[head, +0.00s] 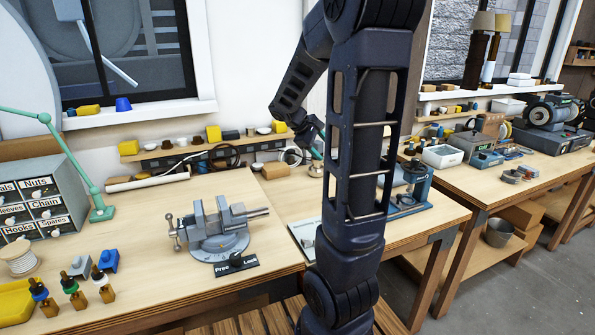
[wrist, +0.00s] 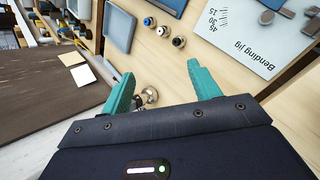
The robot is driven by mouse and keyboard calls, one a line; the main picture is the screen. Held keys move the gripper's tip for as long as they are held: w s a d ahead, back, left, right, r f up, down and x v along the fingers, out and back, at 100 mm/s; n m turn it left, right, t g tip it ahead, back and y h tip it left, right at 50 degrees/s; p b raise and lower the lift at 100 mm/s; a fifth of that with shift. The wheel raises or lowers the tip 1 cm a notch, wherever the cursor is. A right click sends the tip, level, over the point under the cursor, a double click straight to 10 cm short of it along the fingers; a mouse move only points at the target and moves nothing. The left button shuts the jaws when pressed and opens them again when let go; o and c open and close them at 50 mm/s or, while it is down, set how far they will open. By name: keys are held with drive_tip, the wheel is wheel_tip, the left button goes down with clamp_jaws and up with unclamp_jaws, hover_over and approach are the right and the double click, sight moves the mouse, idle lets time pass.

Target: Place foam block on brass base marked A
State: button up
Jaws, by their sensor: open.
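My gripper (wrist: 164,84) has two teal fingers spread apart, with nothing held between them. A small round brass-coloured piece (wrist: 149,96) shows beyond the fingers, close to the left one in the wrist view. No letter A is readable, so I cannot tell whether it is the brass base marked A. In the head view my arm reaches to the back of the bench and hides part of it; one teal finger (head: 318,151) shows beside the arm. A yellow-tan block (head: 275,171) lies on the bench near the wall; I cannot tell whether it is the foam block.
A grey vise (head: 217,228) stands on the near bench. Dropper bottles (head: 70,290) and a drawer cabinet (head: 42,195) are at left. A wall shelf (head: 190,150) carries yellow blocks and small parts. The wrist view shows a bending jig (wrist: 262,35) and small round parts (wrist: 161,31).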

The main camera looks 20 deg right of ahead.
drive_tip(key=s+a+r+m+t+y, duration=0.1)
drive_tip(key=s+a+m+t+y, duration=0.1)
drive_tip(key=s+a, duration=0.6)
drive_tip(key=s+a+r+m+t+y, duration=0.1)
drive_tip(key=s+a+r+m+y, duration=0.1)
drive_tip(key=s+a+m+y, duration=0.3)
drive_tip(key=s+a+y, duration=0.1)
drive_tip(key=s+a, duration=0.3)
drive_tip(key=s, duration=0.4)
drive_tip(key=shift+a+r+t, duration=0.25)
drive_tip(key=shift+t, duration=0.15)
